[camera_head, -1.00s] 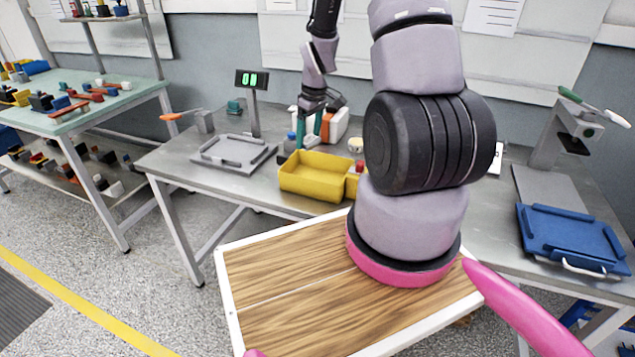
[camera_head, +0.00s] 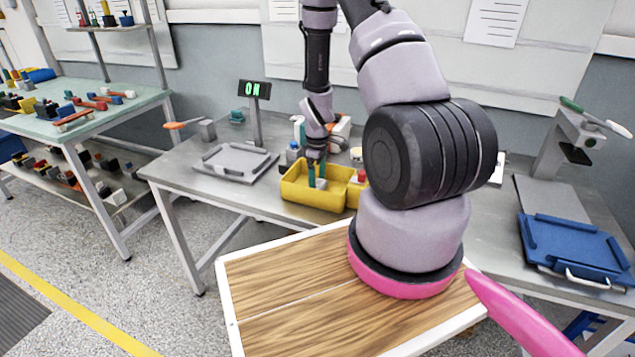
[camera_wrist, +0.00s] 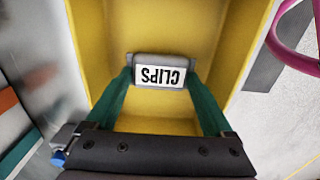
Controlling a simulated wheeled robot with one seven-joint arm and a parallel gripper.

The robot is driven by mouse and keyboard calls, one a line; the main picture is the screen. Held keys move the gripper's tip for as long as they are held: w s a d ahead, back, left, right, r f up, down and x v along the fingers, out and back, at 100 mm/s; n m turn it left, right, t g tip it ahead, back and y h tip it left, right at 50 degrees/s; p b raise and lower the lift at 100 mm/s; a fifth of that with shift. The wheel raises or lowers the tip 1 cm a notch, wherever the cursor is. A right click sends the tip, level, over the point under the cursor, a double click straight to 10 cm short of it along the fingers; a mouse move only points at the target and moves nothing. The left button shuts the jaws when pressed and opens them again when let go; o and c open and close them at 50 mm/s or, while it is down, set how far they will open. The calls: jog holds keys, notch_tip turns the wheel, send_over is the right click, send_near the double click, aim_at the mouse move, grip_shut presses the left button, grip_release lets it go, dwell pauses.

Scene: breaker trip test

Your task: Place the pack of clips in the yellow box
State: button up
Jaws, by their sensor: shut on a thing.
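The pack of clips (camera_wrist: 160,74) is a small grey pack with a white label reading CLIPS, upside down in the wrist view. My gripper (camera_wrist: 161,88) has its green fingers shut on the two ends of the pack. The yellow box (camera_wrist: 218,104) surrounds the pack in the wrist view, with its walls on both sides. In the head view my gripper (camera_head: 317,184) reaches down into the yellow box (camera_head: 305,196), with the fingertips below its rim. I cannot tell whether the pack touches the floor of the box.
A grey tray (camera_head: 238,160) and a display (camera_head: 254,89) reading ON stand left of the box on the metal bench. Bottles stand behind the box. A blue tray (camera_head: 572,245) lies at the right. A pink loop (camera_wrist: 283,40) shows beside the box in the wrist view.

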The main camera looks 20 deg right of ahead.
jog(key=shift+f, duration=0.3)
jog(key=o, duration=1.1)
jog(key=shift+f, duration=0.1)
